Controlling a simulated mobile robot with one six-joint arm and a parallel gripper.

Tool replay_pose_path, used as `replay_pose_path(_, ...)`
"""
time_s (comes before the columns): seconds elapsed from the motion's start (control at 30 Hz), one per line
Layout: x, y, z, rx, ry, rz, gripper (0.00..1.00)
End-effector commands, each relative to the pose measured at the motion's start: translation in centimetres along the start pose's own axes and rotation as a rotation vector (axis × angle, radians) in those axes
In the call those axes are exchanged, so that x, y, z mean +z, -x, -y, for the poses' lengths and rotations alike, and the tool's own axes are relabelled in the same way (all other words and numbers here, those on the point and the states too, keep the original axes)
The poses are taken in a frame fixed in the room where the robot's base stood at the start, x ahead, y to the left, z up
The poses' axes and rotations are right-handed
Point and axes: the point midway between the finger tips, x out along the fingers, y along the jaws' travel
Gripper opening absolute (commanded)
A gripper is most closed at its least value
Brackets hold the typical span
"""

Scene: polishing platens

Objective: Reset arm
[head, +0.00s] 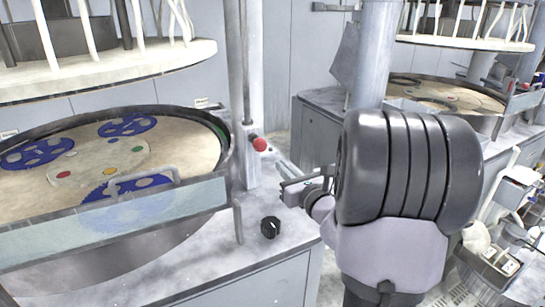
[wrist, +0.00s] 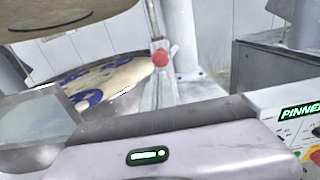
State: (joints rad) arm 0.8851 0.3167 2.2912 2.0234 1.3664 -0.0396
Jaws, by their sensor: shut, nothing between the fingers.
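My arm (head: 400,180) stands at the right of centre in the head view, its dark ribbed joint large in front. My gripper (head: 296,185) shows small to the left of the arm, partly hidden behind it. It is shut and empty, in front of the machine's post and touching nothing that I can make out.
The left polishing platen (head: 28,200) holds blue carriers (head: 125,126). A red button (head: 260,144) is on the post, also in the wrist view (wrist: 161,57). A black knob (head: 270,227) sits on the grey worktop. A second platen (head: 430,93) is behind right.

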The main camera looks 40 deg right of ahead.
Motion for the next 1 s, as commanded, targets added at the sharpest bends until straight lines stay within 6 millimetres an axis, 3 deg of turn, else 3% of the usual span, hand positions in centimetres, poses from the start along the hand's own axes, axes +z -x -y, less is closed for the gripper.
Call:
replay_pose_path(0.13,0.0,2.4,0.0,-0.001,0.000,-0.001,0.00)
replay_pose_path(0.37,0.1,3.0,-0.7,0.018,0.009,-0.003,0.00)
replay_pose_path(0.47,1.1,2.8,-5.5,0.155,0.086,-0.016,0.00)
replay_pose_path(0.57,2.3,4.2,-15.2,0.432,0.264,-0.044,0.00)
replay_pose_path(0.6,2.5,5.7,-19.2,0.558,0.360,-0.054,0.00)
replay_pose_path(0.67,2.3,8.8,-24.9,0.752,0.527,-0.065,0.00)
replay_pose_path(0.7,1.8,11.5,-28.3,0.886,0.659,-0.068,0.00)
replay_pose_path(0.77,0.6,16.3,-32.3,1.089,0.901,-0.061,0.00)
replay_pose_path(0.8,-0.5,19.9,-34.0,1.222,1.099,-0.047,0.00)
replay_pose_path(0.87,-2.1,24.9,-34.5,1.392,1.449,-0.003,0.00)
replay_pose_path(0.9,-2.9,27.0,-33.8,1.461,1.668,0.031,0.00)
replay_pose_path(1.0,-3.3,29.2,-31.4,1.516,2.096,0.116,0.00)
